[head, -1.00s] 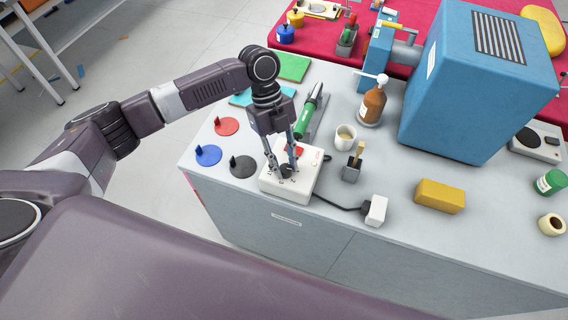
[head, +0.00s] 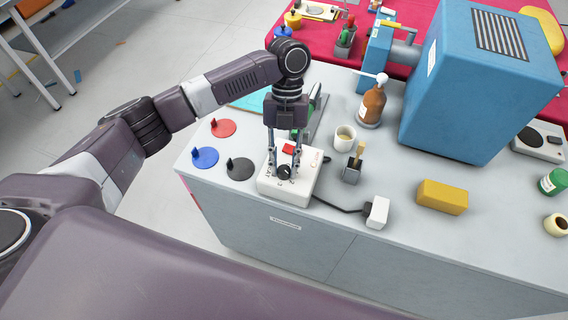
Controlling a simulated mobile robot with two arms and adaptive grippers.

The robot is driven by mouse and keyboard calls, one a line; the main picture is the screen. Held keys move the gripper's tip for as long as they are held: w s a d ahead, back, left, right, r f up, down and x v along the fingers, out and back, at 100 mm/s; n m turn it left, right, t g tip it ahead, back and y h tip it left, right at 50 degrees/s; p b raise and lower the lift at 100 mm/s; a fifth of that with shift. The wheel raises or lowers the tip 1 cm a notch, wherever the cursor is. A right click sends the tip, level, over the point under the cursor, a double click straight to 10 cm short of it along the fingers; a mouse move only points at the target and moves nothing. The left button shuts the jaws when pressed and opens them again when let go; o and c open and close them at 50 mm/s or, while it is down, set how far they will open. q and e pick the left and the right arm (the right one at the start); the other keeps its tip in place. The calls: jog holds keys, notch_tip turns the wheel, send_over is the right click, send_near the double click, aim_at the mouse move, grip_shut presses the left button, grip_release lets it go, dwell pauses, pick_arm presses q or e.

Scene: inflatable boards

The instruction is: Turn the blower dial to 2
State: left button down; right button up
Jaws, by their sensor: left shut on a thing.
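The blower control box (head: 288,190) is a white box with a black dial (head: 284,172) on its top front and a red switch (head: 289,149) behind it. Printed marks show around the dial, but they are too small to read surely. My left gripper (head: 284,170) points down over the box, and its two fingers are shut on the black dial from both sides. The dial's pointer is hidden, so I cannot tell its setting. My right gripper is not in view.
Red (head: 223,128), blue (head: 205,157) and black (head: 240,168) discs with knobs lie left of the box. A cable runs right to a white plug (head: 377,212). A small grey holder (head: 352,170), white cup (head: 344,138) and brown bottle (head: 372,105) stand to the right.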

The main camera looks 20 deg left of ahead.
pick_arm(q)
jog(key=shift+w, duration=0.1)
dwell(0.3)
jog(key=c, duration=1.6)
grip_release()
jog(key=v, duration=1.2)
